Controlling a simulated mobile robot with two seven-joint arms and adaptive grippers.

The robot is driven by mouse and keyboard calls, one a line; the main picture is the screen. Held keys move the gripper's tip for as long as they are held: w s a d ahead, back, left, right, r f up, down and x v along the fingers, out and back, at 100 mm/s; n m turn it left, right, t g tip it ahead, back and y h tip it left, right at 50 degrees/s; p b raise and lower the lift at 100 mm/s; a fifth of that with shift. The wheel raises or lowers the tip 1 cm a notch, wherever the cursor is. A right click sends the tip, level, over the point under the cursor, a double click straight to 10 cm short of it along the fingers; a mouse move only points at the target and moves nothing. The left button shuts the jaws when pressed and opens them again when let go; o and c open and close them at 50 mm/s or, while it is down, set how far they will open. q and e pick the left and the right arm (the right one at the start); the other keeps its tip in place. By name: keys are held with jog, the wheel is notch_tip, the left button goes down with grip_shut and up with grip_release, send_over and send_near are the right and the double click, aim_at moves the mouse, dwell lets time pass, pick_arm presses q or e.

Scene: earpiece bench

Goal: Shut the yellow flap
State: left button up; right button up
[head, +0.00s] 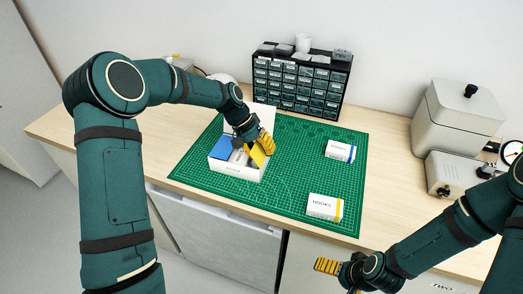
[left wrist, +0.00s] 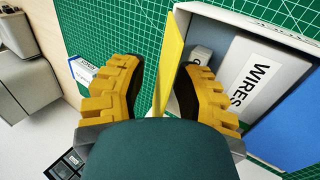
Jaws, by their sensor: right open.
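The yellow flap (head: 258,156) stands raised at the right side of a white open box (head: 236,171). In the left wrist view the flap (left wrist: 171,55) shows nearly edge-on, between my two yellow fingers. My left gripper (head: 262,142) is over the box; in the left wrist view (left wrist: 158,92) its fingers are wide apart. One finger is outside the flap, the other on the box's inner side, close to the flap; I cannot tell whether they touch. A white packet marked WIRES (left wrist: 250,78) lies inside. My right gripper (head: 336,267) is open and empty at the front, away from the box.
A blue panel (head: 222,147) is on the box's left side. A HOOKS box (head: 323,207) and another small box (head: 340,151) stand on the green mat (head: 290,180). A drawer cabinet (head: 301,80) stands behind, grey equipment (head: 460,115) at right. The mat's middle is clear.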

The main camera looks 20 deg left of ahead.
pick_arm(q)
jog(key=v, duration=1.2)
jog(key=shift+s+f, duration=0.1)
